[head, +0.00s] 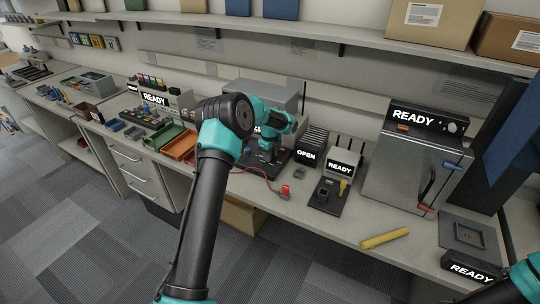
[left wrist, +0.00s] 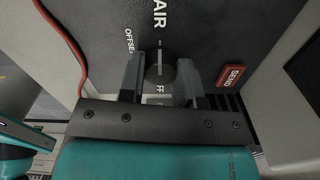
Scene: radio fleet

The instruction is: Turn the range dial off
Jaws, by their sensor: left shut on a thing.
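The range dial (left wrist: 158,66) looks like a dark round knob on a dark panel in the left wrist view. White lettering partly reading "AIR" is above it, and a partly hidden "FF" is below it. A short white mark shows at the knob's upper part. My left gripper (left wrist: 160,78) is shut on the knob, with one finger at each side; it hides part of the knob and panel. In the head view my left gripper (head: 266,155) reaches down at the dark station (head: 277,160) mid-bench; the dial is too small to tell there. My right gripper is out of view.
A red SEND button (left wrist: 232,75) lies right of the dial, and a red cable (left wrist: 70,30) runs at the left. A rack marked OPEN (head: 310,146), a READY charger (head: 342,165) and a grey cabinet (head: 405,165) stand to the right. A yellow cylinder (head: 385,238) lies near the bench edge.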

